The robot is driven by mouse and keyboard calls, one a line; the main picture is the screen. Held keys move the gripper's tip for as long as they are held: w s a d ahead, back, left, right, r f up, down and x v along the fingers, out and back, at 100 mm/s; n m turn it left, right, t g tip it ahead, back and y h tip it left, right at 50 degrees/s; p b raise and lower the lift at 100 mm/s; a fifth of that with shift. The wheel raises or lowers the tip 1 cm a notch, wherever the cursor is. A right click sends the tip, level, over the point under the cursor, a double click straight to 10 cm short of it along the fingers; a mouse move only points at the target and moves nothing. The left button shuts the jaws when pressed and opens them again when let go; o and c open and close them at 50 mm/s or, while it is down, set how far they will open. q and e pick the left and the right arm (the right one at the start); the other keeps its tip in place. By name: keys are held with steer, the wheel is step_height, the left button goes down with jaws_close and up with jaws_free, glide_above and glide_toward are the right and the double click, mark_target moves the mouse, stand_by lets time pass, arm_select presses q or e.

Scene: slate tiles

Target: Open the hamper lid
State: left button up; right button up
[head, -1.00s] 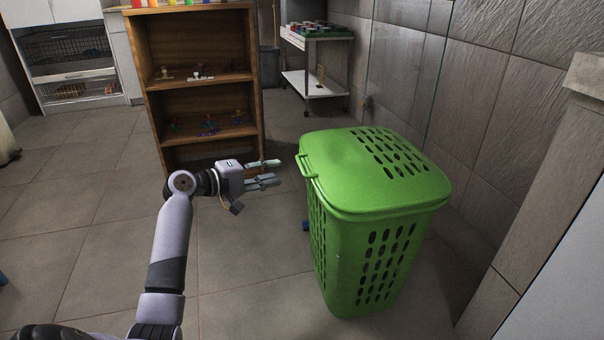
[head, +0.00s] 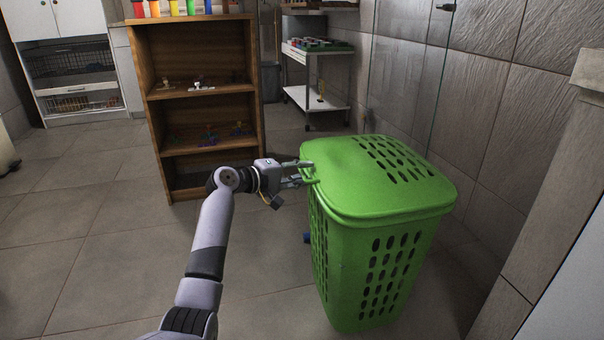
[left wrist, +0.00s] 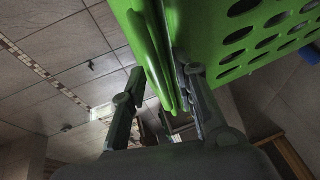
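The green hamper (head: 375,265) stands upright on the tiles with its lid (head: 345,165) closed on top. A green handle (head: 307,174) sticks out from the lid's left edge. My left gripper (head: 303,172) is at this handle, reaching in from the left. In the left wrist view, my left gripper (left wrist: 160,95) has its fingers apart, one on each side of the green lid edge and handle (left wrist: 160,60). A gap shows beside the left finger; contact on the right finger cannot be told. My right gripper is not in view.
A wooden shelf (head: 200,100) with small toys stands behind my left arm. A white cart (head: 318,85) stands at the back. A tiled wall (head: 510,100) rises right of the hamper. A small blue object (head: 307,238) shows beside the hamper. Floor at left is clear.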

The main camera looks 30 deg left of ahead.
arm_select(q)
jaws_close()
stand_by(0.6)
